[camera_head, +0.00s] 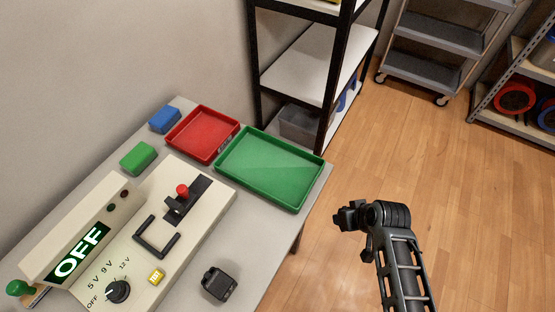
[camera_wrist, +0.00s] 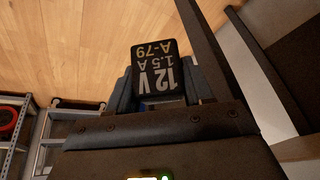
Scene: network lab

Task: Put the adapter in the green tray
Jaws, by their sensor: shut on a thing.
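The adapter (camera_wrist: 155,70), a black block with a white "12 V 1.5 A A-79" label, is between the fingers of my gripper (camera_wrist: 160,97) in the wrist view. The label is upside down there. In the head view my gripper (camera_head: 350,216) is right of the table, with the floor behind it; the adapter is hard to tell from the dark fingers. The green tray (camera_head: 270,168) lies empty at the table's far right corner, up and left of my gripper. Another black block (camera_head: 218,284), resembling an adapter, lies on the table's near part.
A red tray (camera_head: 202,134) adjoins the green tray. Blue (camera_head: 165,119) and green (camera_head: 138,158) blocks lie at left. A beige panel (camera_head: 130,250) reading OFF, with a knob and lever, fills the table's left. A black-framed shelf (camera_head: 305,60) stands behind the trays.

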